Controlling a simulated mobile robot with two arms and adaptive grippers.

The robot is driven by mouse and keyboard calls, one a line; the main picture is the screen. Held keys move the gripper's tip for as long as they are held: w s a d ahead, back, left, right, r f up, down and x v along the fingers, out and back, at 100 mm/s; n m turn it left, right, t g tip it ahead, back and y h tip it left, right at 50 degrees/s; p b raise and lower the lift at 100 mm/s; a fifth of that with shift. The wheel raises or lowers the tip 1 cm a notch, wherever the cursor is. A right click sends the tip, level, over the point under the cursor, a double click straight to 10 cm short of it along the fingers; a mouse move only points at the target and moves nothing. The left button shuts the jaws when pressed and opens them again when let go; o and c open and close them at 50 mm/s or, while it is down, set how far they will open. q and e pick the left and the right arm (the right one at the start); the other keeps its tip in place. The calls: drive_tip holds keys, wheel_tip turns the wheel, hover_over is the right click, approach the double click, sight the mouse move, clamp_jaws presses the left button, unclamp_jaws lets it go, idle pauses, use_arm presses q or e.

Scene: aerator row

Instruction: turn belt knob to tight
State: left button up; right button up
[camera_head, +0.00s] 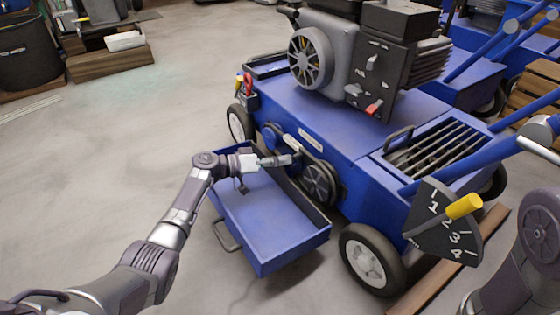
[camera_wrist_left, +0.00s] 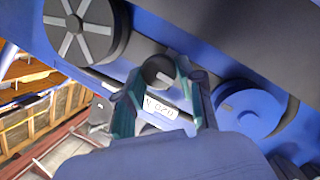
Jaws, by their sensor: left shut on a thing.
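The belt knob (camera_wrist_left: 157,73) is a small dark round knob with a light pointer mark, in the left wrist view. It sits on the blue machine's side, between a dark spoked pulley (camera_wrist_left: 80,28) and a blue pulley (camera_wrist_left: 250,108). A pale label plate (camera_wrist_left: 160,108) lies beside it; its lettering is too blurred to read surely. My left gripper (camera_wrist_left: 160,78) has one finger on each side of the knob and is shut on it. In the head view my left gripper (camera_head: 286,160) reaches the belt side and mostly hides the knob. My right gripper is not in view.
A blue open drawer (camera_head: 255,262) juts out below my left forearm. The blue aerator (camera_head: 320,110) carries a grey engine (camera_head: 340,45). A numbered dial with a yellow-tipped lever (camera_head: 464,206) stands at the right. Clear floor lies to the left.

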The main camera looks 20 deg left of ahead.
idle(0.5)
use_arm(q)
drive_tip(key=o, duration=1.2)
drive_tip(key=shift+c, duration=0.2)
wheel_tip(320, 180, up, 10)
